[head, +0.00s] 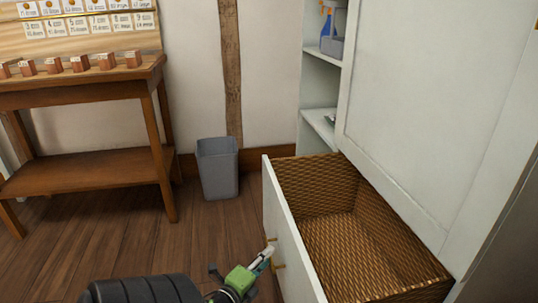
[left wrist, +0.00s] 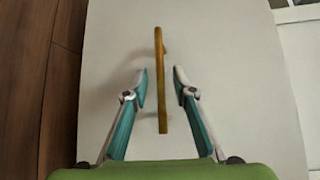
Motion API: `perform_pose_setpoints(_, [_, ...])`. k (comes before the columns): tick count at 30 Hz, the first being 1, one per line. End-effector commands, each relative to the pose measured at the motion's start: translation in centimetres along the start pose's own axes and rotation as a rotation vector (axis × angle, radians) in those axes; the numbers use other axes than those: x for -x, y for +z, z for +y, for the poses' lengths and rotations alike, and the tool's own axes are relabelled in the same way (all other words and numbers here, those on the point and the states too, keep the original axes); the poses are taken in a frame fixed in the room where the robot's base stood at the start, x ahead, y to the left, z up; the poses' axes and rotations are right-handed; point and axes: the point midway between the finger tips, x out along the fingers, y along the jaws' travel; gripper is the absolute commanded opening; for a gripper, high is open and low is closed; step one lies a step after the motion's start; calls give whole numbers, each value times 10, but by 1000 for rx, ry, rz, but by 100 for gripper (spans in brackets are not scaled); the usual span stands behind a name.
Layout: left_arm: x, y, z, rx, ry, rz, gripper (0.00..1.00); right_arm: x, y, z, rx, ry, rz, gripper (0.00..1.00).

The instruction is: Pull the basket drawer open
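The basket drawer stands pulled out of the white cabinet, with its empty-looking woven basket (head: 340,235) open to view and its white front panel (head: 282,235) facing left. My left gripper (head: 266,254) is at the drawer front, by the brass handle (head: 278,267). In the left wrist view the handle (left wrist: 160,85) runs between the two fingertips of the gripper (left wrist: 161,88). The fingers are spread, with a visible gap on each side of the handle. My right gripper is not in view.
A grey bin (head: 218,170) stands on the floor by the wall. A wooden table (head: 85,90) with small blocks is at the left. Open shelves (head: 322,75) hold a blue spray bottle (head: 327,22). The wooden floor (head: 150,240) left of the drawer is clear.

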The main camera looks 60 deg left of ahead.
Motion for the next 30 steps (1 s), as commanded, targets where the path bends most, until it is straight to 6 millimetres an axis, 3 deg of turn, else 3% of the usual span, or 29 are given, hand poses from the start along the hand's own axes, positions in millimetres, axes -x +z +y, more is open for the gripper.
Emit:
perform_pose_setpoints(6, [49,0,2,1,4,-1,25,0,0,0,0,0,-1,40])
perform_pose_setpoints(13, [88,0,1,1,3,-2,25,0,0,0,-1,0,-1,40])
perform_pose_setpoints(18, [100,1,0,0,1,-1,25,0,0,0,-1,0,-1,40])
perform_pose_setpoints(30, [101,0,0,0,0,0,25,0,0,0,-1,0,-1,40])
